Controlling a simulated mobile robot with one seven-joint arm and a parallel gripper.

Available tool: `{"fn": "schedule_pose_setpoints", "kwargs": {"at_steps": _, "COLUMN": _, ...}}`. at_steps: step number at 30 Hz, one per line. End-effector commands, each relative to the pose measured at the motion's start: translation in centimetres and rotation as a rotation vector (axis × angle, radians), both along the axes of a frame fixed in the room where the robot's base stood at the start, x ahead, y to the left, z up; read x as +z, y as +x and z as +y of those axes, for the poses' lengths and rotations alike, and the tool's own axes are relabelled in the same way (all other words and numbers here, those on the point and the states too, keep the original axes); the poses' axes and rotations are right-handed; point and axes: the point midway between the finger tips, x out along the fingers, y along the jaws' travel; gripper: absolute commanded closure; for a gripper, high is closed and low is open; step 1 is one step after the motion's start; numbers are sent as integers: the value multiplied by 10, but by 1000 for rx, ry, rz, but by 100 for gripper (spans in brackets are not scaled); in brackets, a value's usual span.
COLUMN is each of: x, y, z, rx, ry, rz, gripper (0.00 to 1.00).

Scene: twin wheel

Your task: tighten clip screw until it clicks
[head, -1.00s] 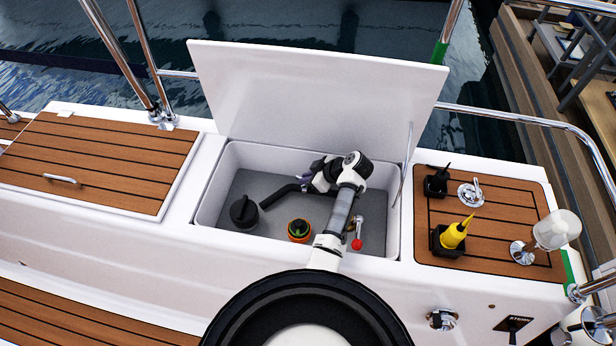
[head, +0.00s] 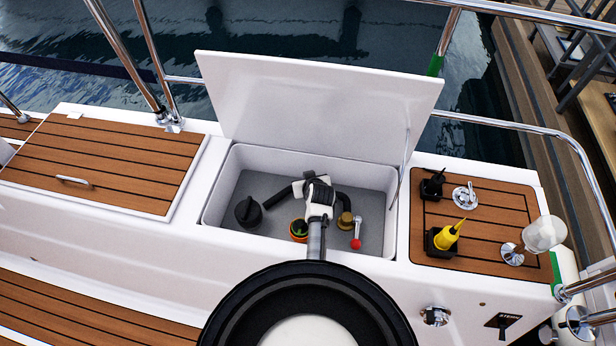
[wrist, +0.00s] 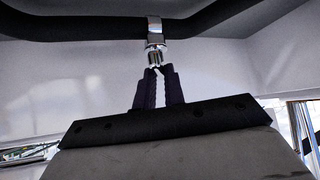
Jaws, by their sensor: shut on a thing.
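The clip screw (wrist: 155,56) is a shiny metal piece hanging under a metal clip band (wrist: 154,26). The band wraps a black hose (wrist: 85,24) that crosses the top of the wrist view. My gripper (wrist: 156,74) points up at the screw, its two dark fingers shut on its lower end. In the head view my arm reaches down into the open locker (head: 215,190) and hides the clip, the screw and my fingertips. Part of the black hose (head: 277,198) shows left of my arm.
Inside the locker are a black cap (head: 248,211), an orange and green fitting (head: 298,230), a brass fitting (head: 345,224) and a red-handled valve (head: 356,242). The raised white lid (head: 320,105) stands behind.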

Motion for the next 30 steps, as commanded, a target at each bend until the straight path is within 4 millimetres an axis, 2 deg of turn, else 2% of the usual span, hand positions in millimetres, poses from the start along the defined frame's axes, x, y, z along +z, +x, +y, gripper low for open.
{"fn": "schedule_pose_setpoints", "kwargs": {"at_steps": 21, "x": -4, "y": 2, "z": 9, "rx": -660, "ry": 0, "rz": -1, "gripper": 100}}
{"fn": "schedule_pose_setpoints", "kwargs": {"at_steps": 30, "x": -3, "y": 3, "z": 11, "rx": -870, "ry": 2, "rz": 1, "gripper": 100}}
